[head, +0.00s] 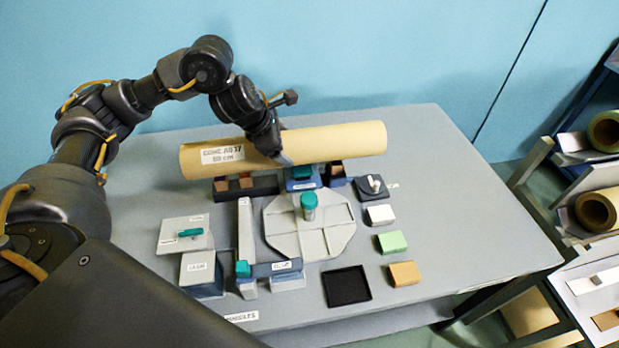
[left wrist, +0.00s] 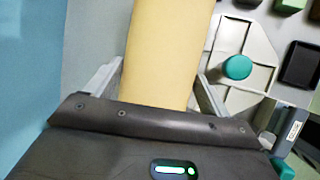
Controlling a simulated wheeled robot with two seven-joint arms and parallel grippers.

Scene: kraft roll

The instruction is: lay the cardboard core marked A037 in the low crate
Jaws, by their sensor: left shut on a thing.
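The cardboard core (head: 335,143) is a long tan tube with a white label that reads roughly A037. It lies crosswise over the back of the grey table in the head view. My left gripper (head: 279,152) is shut on the core near its middle, from above. In the left wrist view the core (left wrist: 168,55) runs between the two fingers of my left gripper (left wrist: 160,80). Whether the core touches the dark supports beneath it I cannot tell. I cannot make out a low crate for certain. My right gripper is not in view.
Dark supports with brown blocks (head: 245,187) stand under the core. A grey octagonal plate with a teal knob (head: 309,206), a black tray (head: 347,286) and small coloured blocks (head: 392,242) fill the middle of the table (head: 470,240). A rack with paper rolls (head: 597,212) stands at right.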

